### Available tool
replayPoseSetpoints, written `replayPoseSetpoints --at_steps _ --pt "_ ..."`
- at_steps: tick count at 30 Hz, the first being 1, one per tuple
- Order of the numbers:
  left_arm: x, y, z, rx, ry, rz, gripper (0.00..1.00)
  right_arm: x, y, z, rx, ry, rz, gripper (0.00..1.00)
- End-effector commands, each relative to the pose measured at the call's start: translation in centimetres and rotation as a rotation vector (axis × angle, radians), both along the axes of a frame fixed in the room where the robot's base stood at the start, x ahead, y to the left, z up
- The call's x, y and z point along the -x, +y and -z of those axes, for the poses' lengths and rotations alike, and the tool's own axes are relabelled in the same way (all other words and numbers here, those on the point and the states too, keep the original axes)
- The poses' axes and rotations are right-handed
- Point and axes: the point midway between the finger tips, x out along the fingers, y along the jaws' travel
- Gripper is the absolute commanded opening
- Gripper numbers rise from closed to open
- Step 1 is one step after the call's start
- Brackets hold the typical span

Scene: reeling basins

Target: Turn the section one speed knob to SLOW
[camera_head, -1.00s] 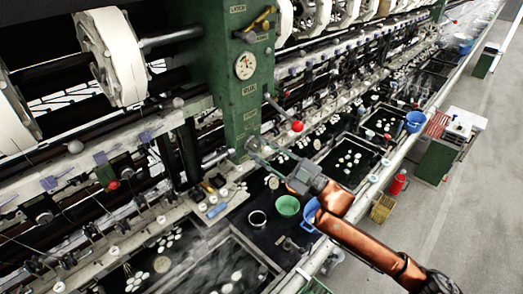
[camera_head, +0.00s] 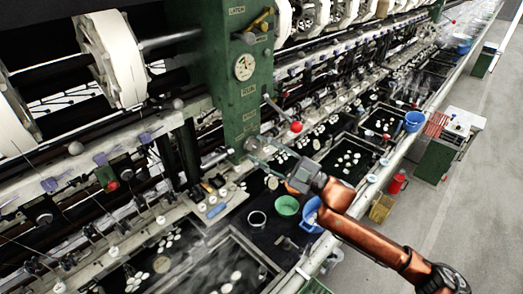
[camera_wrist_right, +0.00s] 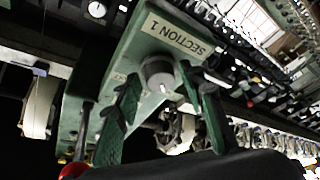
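The section one speed knob (camera_wrist_right: 158,72) is a grey round knob on the green post, just under a "SECTION 1" plate (camera_wrist_right: 178,33) in the right wrist view. In the head view the knob (camera_head: 252,144) sits low on the post. My right gripper (camera_wrist_right: 161,78) has its two green fingers spread, one on each side of the knob, with the tips close to its rim. I cannot tell whether they touch it. In the head view the right gripper (camera_head: 262,147) reaches the knob from the lower right. The knob's speed markings are not readable. My left gripper is not in view.
A red-ball lever (camera_head: 296,127) sticks out of the green post (camera_head: 232,75) just above the gripper. A gauge (camera_head: 244,67) is higher up. Below are basins, a green bowl (camera_head: 287,205) and a blue bucket (camera_head: 311,214). The aisle floor (camera_head: 450,220) at right is open.

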Motion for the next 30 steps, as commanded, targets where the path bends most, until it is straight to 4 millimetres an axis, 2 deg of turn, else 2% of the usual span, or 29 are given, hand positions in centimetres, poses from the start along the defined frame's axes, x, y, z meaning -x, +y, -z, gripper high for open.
replayPoseSetpoints --at_steps 10,14,24,30 --pt "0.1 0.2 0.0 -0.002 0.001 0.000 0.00 0.0 -0.1 0.0 -0.001 0.002 -0.001 0.44" --pt "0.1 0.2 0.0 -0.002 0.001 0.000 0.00 0.3 -0.9 0.3 0.000 0.003 0.002 0.44" --pt "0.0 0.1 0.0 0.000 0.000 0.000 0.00 3.4 -6.6 2.2 0.002 0.003 0.003 0.44" --pt "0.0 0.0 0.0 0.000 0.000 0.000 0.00 4.9 -9.2 3.0 0.000 0.003 0.002 0.44"
